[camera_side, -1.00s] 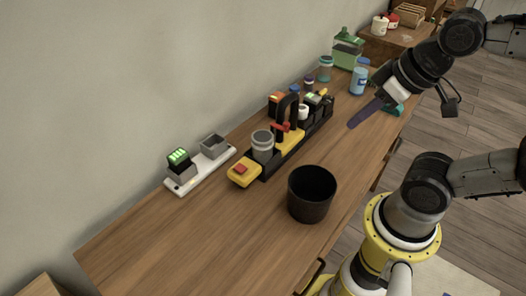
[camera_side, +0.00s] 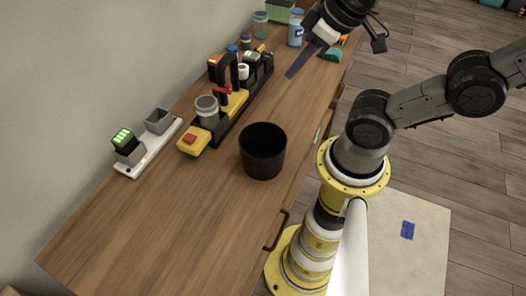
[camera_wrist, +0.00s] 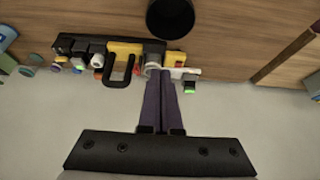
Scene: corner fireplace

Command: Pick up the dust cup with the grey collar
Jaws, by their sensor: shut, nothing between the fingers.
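The dust cup with the grey collar (camera_side: 207,108) stands upright at the near end of a long black-and-yellow holder (camera_side: 222,131), beside a yellow block with a red button (camera_side: 193,142). In the wrist view the cup (camera_wrist: 152,69) is partly hidden near my fingertips. My gripper (camera_side: 290,74) is shut and empty, its dark purple fingers held to the right of the holder in the side view, apart from the cup. In the wrist view my gripper (camera_wrist: 161,82) points toward the cup's end of the holder.
A black bin (camera_side: 263,152) stands on the wooden bench in front of the holder. A black looped handle (camera_side: 229,72) rises beside the cup. A white charger strip (camera_side: 148,150) lies to the left. Several jars and bottles (camera_side: 295,30) stand at the far end. The bench's near left is clear.

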